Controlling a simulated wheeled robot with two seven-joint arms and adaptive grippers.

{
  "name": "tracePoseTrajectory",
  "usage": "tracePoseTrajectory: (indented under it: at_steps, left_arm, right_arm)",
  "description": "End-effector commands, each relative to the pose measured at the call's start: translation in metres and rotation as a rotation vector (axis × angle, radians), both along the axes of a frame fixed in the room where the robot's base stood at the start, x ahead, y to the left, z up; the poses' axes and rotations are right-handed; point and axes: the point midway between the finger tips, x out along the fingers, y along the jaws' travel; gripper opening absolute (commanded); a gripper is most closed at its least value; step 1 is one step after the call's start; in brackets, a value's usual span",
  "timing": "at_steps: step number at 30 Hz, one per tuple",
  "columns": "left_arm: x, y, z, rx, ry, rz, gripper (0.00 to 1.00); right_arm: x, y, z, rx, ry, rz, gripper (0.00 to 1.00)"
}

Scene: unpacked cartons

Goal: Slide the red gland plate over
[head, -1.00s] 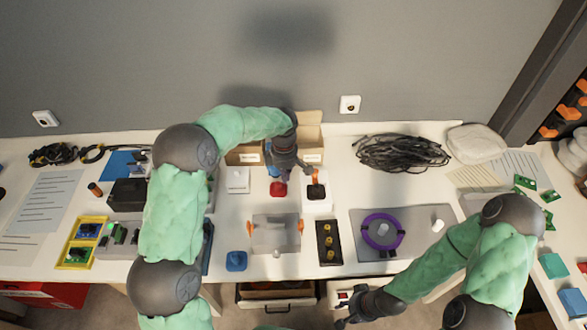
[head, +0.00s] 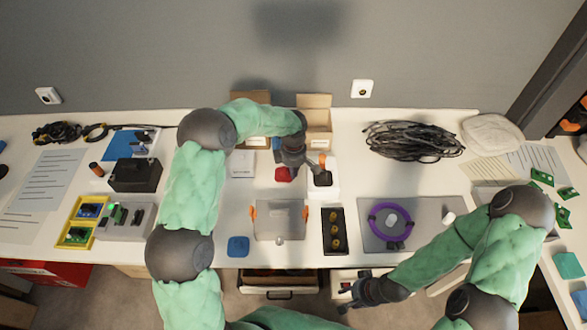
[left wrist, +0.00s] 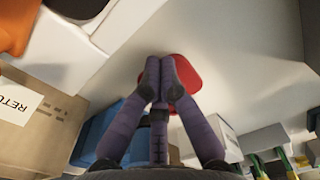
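The red gland plate (head: 284,174) lies on the white bench between a low white box and an orange-and-black item. It also shows in the left wrist view (left wrist: 187,72), partly hidden behind my fingertips. My left gripper (head: 287,166) points down at it. In the left wrist view the two fingers (left wrist: 159,70) are close together, with no object visible between them, and their tips overlap the plate; I cannot tell whether they touch it. My right gripper (head: 345,298) is low, in front of the bench; its fingers are too small to judge.
A white box (head: 243,164) stands left of the plate, and a white base with an orange-and-black item (head: 321,178) is close on the right. Open cartons (head: 314,125) stand behind. A grey box with orange clips (head: 280,220) and a black tray (head: 335,231) are in front.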

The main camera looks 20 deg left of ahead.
Motion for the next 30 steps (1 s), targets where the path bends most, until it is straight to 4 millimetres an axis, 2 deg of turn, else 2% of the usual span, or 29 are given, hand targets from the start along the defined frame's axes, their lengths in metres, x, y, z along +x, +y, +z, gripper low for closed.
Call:
tracePoseTrajectory:
  at_steps: [11,18,26,30]
  left_arm:
    - [0.0,0.001,-0.002,0.0,0.0,0.001,0.0]
    - [-0.001,0.022,-0.001,0.0,0.0,0.002,0.0]
    - [-0.001,0.021,-0.002,0.0,0.0,0.0,0.0]
    - [0.0,0.023,0.005,0.0,-0.001,0.001,0.0]
  right_arm:
    - [0.0,0.0,0.0,0.0,0.0,0.0,0.4]
    - [0.0,0.0,0.002,0.0,0.0,0.0,0.4]
    - [0.0,0.0,0.001,0.0,0.0,0.0,0.4]
    - [0.0,0.0,0.005,0.0,0.0,0.0,0.4]
